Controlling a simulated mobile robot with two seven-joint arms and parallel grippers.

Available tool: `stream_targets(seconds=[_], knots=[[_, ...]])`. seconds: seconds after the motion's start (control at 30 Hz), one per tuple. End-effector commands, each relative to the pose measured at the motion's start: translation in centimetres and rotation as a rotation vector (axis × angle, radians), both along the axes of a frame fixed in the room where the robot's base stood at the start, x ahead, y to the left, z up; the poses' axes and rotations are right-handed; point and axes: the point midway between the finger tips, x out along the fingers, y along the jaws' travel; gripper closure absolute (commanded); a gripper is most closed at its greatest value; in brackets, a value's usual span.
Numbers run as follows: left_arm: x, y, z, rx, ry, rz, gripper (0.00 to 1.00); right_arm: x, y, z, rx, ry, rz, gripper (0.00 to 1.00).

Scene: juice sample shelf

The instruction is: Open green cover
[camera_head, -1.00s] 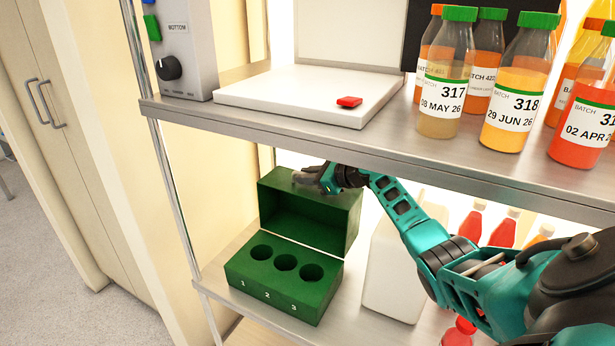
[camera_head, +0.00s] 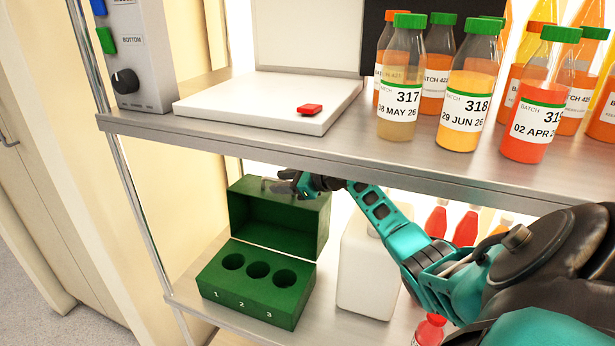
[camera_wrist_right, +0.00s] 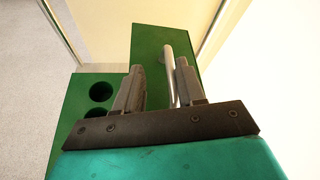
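The green box (camera_head: 250,309) stands on the lower shelf, with three round holes in its top numbered 1, 2 and 3. Its green cover (camera_head: 296,222) is raised at the back and stands open, with its hollow inside facing forward. My right gripper (camera_head: 276,186) is at the upper edge of the cover. In the right wrist view, the fingers of the right gripper (camera_wrist_right: 158,78) are apart, with a pale bar-shaped handle (camera_wrist_right: 170,65) between them, closer to the right finger. Two of the holes show at the left there. My left gripper is out of view.
A white container (camera_head: 366,270) stands right of the box, behind my right arm. The upper shelf (camera_head: 300,150) runs just above the gripper and carries a white plate device (camera_head: 235,102), a red piece (camera_head: 310,109) and several juice bottles. A control panel (camera_head: 140,60) stands at upper left.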

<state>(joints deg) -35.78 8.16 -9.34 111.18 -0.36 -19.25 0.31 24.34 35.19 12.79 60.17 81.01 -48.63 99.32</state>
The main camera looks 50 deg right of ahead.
Motion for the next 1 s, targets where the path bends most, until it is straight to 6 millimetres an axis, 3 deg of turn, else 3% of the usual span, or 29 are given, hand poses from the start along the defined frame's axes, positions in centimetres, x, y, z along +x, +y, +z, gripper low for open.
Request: stream_targets(seconds=[0.3, 0.5, 0.93, 1.0], knots=[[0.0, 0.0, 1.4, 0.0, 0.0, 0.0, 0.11, -5.7, -1.6, 2.2, -0.002, 0.005, 0.0, 0.62], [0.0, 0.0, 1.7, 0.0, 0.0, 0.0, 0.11, -8.1, -2.3, 3.2, 0.0, 0.002, 0.0, 0.62], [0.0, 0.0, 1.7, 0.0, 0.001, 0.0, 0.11, -9.0, -2.5, 3.6, 0.0, 0.002, 0.0, 0.62], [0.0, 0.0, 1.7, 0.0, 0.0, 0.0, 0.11, -9.0, -2.5, 3.6, 0.0, 0.002, 0.0, 0.68]])
